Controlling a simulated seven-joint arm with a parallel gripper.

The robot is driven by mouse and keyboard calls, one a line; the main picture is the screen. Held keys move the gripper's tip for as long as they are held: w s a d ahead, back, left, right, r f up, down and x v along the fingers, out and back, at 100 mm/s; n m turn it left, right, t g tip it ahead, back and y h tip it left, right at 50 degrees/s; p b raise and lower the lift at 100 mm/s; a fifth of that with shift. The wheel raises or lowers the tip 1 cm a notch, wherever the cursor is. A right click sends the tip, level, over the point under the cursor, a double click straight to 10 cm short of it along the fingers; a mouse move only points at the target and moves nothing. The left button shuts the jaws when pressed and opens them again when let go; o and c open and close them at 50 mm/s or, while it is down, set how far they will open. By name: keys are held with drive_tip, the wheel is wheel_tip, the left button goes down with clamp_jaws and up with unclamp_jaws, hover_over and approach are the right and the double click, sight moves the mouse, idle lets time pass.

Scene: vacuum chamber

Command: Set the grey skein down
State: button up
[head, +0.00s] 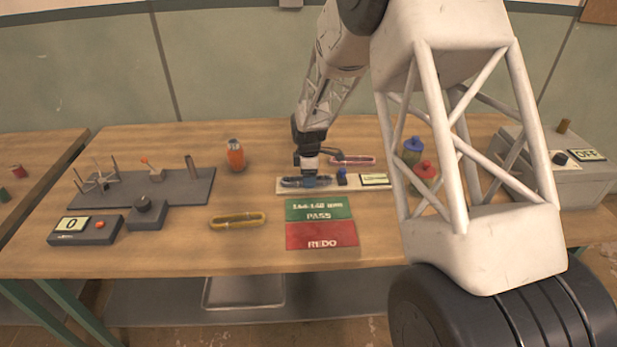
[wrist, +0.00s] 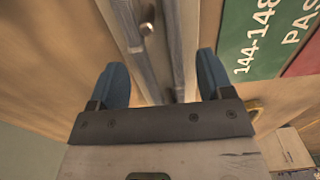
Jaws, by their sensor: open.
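My gripper (head: 306,182) is low over the left part of a pale gauge board (head: 284,189) on the table. In the wrist view its two blue fingers (wrist: 162,64) stand wide apart. Between and beyond them run long grey bands (wrist: 122,32) on either side of a brown peg (wrist: 147,22). These look like the grey skein close up, but I cannot clearly tell them from the board. In the head view the fingers hide most of that spot. The board has a blue knob (head: 342,177) and a small display (head: 375,179).
A green PASS mat (head: 318,203) and a red REDO mat (head: 321,240) lie in front of the board. An orange bottle (head: 235,155) stands left; blue (head: 412,152) and red (head: 424,172) jars stand right.

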wheel_tip(320, 180, up, 12)
drive_tip(key=shift+f, duration=0.25)
idle(0.3)
idle(0.7)
drive_tip(key=s+d+r+m+t, duration=0.1)
drive_tip(key=s+d+r+m, duration=0.3)
drive_tip(key=s+r, duration=0.55)
drive_tip(key=s+d+r+m, duration=0.4)
drive_tip(key=s+r+m, duration=0.15)
drive_tip(key=s, duration=0.75)
drive_tip(key=s+d+m, duration=0.2)
drive_tip(key=s+m, duration=0.2)
drive_tip(key=s, duration=0.9)
drive_tip(key=s+d+m+t, duration=0.1)
drive_tip(key=s+m, duration=0.3)
drive_tip(key=s, duration=0.9)
drive_tip(key=shift+d+r+m+t, duration=0.25)
drive_tip(key=shift+d+m+t, duration=0.1)
drive_tip(key=shift+d, duration=0.4)
